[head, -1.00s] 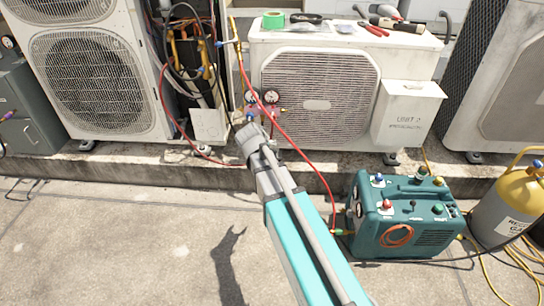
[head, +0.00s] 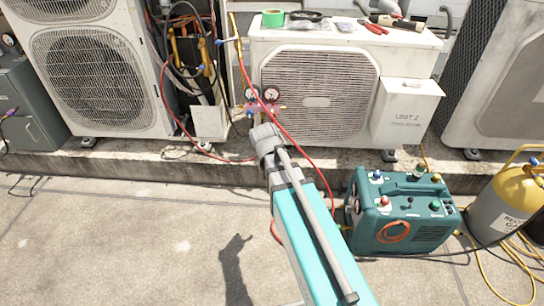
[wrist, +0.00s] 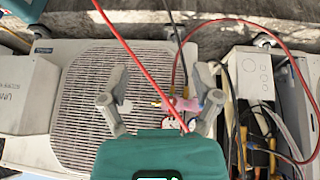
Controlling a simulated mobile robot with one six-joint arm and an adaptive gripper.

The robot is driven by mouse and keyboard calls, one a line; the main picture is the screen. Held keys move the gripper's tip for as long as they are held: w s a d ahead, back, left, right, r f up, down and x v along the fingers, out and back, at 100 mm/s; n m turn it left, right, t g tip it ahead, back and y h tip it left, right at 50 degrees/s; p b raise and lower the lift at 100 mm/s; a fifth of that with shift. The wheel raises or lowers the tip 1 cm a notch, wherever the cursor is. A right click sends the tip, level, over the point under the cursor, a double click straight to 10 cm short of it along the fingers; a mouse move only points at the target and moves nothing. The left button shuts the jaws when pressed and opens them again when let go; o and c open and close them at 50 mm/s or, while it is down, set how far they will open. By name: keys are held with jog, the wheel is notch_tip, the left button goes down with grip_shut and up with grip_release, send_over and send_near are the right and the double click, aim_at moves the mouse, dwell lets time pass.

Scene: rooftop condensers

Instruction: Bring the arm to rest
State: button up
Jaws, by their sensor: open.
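My arm (head: 307,235), teal and grey, reaches forward from the bottom of the head view toward the Unit 2 condenser (head: 318,128). Its end is in front of the lower left of that condenser, and my gripper is hidden behind it there. In the wrist view my gripper (wrist: 161,104) has its two grey fingers spread wide. A gauge manifold with a pink body (wrist: 180,103) shows between the fingers, nearer the right one. No gap or contact can be judged from this. The manifold's two gauges (head: 261,95) also show in the head view.
Red hoses (head: 292,139) hang close to my arm's end. A teal recovery machine (head: 428,240) and a yellow-topped cylinder (head: 505,212) stand at the right. A large condenser (head: 100,85) stands at the left. The concrete at the lower left is clear.

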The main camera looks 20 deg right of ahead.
jog(key=s+a+r+n+g+y+p, duration=0.1)
jog(key=s+n+g+p, duration=0.15)
jog(key=s, duration=0.45)
jog(key=s+a+r+n+g+y+p, duration=0.1)
jog(key=s+g+y+p, duration=0.15)
jog(key=s, duration=0.55)
notch_tip(320, 180, up, 38)
jog(key=p, duration=3.7)
jog(key=shift+w+h, duration=0.15)
jog(key=shift+h, duration=0.2)
jog(key=shift+f, duration=0.1)
dwell(0.4)
